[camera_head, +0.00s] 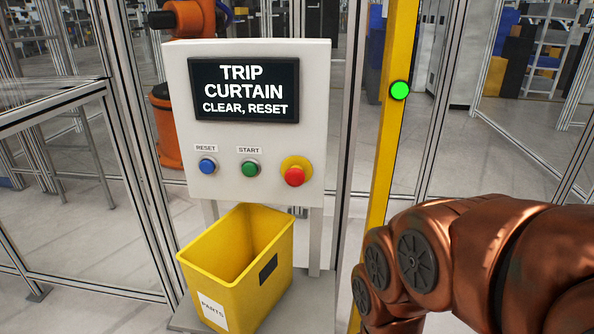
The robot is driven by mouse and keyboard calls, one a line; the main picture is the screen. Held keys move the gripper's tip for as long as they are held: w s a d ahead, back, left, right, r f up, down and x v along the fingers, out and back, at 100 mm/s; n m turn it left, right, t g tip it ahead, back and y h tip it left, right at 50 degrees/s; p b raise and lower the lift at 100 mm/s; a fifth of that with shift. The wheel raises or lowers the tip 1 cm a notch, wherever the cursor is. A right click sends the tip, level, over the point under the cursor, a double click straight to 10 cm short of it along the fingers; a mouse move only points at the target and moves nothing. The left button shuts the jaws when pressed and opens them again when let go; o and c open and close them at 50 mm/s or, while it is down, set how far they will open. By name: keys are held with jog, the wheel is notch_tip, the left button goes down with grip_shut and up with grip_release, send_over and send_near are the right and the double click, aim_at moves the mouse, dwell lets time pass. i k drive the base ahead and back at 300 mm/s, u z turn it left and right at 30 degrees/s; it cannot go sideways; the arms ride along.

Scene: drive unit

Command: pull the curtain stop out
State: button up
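A red mushroom-shaped stop button (295,177) on a yellow round base (296,164) sits at the lower right of the white control panel (246,143). From this view I cannot tell whether it is pressed in or out. The panel's display (244,90) reads "TRIP CURTAIN CLEAR, RESET". A blue button (207,166) labelled RESET and a green button (250,169) labelled START are to its left. My copper arm fills the lower right, to the right of the panel. My gripper is out of view.
A yellow bin (236,262) marked PARTS stands below the panel. A yellow post (392,130) with a lit green light (400,90) stands right of the panel. Metal-framed clear fencing surrounds it. An orange robot arm (196,19) is behind. The space before the buttons is clear.

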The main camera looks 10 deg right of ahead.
aim_at(295, 177)
jog(key=k, duration=0.5)
jog(key=u, duration=2.15)
jog(key=i, duration=1)
jog(key=z, duration=1.6)
